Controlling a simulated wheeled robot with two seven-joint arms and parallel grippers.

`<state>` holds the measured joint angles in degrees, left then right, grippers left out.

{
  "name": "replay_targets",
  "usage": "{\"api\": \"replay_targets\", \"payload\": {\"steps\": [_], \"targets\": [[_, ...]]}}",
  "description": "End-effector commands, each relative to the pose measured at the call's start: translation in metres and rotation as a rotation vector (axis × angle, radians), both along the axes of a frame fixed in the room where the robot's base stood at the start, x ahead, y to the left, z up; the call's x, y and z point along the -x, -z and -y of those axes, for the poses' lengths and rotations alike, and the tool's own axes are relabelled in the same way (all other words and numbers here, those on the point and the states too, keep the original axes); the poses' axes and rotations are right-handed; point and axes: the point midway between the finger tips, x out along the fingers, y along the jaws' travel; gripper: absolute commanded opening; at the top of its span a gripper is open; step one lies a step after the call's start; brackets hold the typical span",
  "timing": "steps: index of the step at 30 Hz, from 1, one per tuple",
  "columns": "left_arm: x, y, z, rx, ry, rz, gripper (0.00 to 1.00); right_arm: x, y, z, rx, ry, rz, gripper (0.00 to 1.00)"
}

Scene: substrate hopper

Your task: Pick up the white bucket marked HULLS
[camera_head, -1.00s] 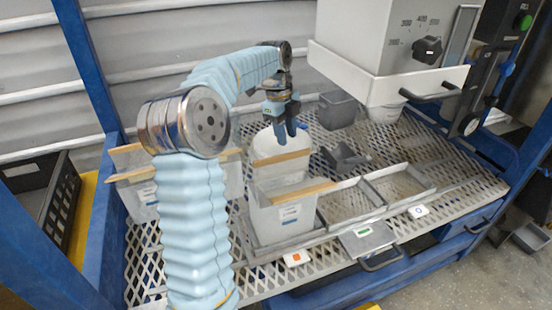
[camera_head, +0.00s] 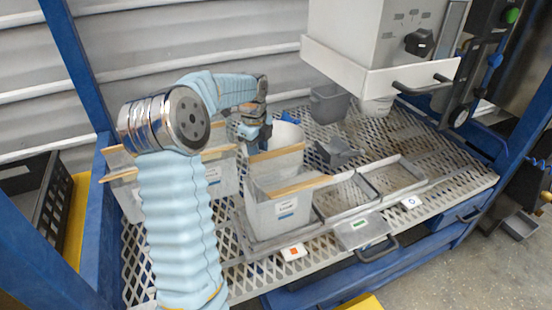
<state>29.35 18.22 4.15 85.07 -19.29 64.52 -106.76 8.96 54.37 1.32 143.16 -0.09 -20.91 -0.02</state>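A white bucket (camera_head: 288,137) stands on the mesh deck behind a grey-white box with wooden edge strips. Its lower part is hidden by that box and any marking is not legible. My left gripper (camera_head: 272,126) is at the bucket's left and back rim. Its blue finger parts show apart, one left of the bucket and one behind the rim; contact cannot be made out. A second, smaller whitish bucket (camera_head: 377,108) stands under the hopper, its marking also unreadable. My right gripper is not in view.
The box with wooden strips (camera_head: 280,213) stands in front of the bucket, and another box (camera_head: 222,178) at its left. A grey bin (camera_head: 329,103) and a dark scoop (camera_head: 337,152) lie to its right. The hopper (camera_head: 380,50) overhangs the back right. Empty tray frames (camera_head: 395,175) lie right.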

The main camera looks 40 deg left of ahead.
Motion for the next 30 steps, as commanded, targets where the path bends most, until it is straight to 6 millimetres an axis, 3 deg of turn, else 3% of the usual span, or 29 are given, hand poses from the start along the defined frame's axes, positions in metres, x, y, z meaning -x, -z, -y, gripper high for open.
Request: {"api": "replay_targets", "payload": {"steps": [4, 12, 19, 30], "targets": [[-0.001, 0.018, 0.000, 0.001, 0.000, 0.000, 0.34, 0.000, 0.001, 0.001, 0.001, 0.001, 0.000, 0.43], [-0.002, 0.021, 0.000, 0.001, 0.000, 0.002, 0.32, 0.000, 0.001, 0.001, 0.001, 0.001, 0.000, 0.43], [-0.002, 0.021, 0.000, 0.001, 0.000, 0.002, 0.00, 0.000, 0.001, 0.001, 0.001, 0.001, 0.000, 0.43], [-0.002, 0.021, 0.000, 0.001, 0.000, 0.002, 0.00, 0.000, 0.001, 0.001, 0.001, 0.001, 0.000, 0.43]]}}
